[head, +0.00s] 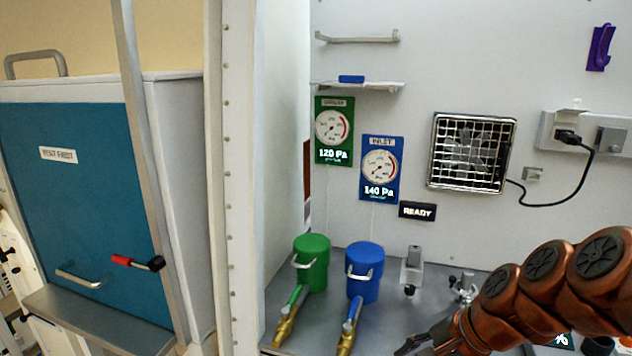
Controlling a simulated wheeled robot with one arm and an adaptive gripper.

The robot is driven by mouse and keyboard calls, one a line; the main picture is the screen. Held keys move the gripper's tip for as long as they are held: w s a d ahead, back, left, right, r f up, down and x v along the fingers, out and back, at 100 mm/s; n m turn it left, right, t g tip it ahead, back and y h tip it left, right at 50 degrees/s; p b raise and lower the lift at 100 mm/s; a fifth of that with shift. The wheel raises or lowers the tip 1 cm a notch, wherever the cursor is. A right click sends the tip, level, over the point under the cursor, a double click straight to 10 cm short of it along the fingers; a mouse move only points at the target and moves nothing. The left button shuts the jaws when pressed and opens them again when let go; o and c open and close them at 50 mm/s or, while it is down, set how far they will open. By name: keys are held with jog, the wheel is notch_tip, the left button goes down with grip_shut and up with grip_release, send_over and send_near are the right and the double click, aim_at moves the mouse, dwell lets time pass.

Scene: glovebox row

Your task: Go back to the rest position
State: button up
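My gripper (412,346) is at the bottom edge of the head view, at the end of my copper-coloured arm, which comes in from the lower right. Only a dark finger part shows, and the rest is cut off by the frame or hidden by the arm. I cannot tell whether it is open or holds anything. It appears low over the front of the grey bench (392,312), to the right of the blue canister's brass valve (347,337).
A green canister (312,262) and a blue canister (365,273) stand on the bench. A fan grille (470,152), a plugged-in cable (585,165) and a shelf (360,86) are on the back wall. A white post (232,180) and a teal-fronted cabinet (85,200) stand left.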

jog(key=s+d+f+n+g+h+p, duration=0.1)
jog(key=s+n+g+h, duration=0.4)
jog(key=s+n, duration=0.6)
jog(key=s+f+p, duration=0.1)
jog(key=s, duration=0.7)
jog(key=shift+s+n, duration=0.4)
jog(key=shift+d+f, duration=0.1)
jog(key=shift+d, duration=0.1)
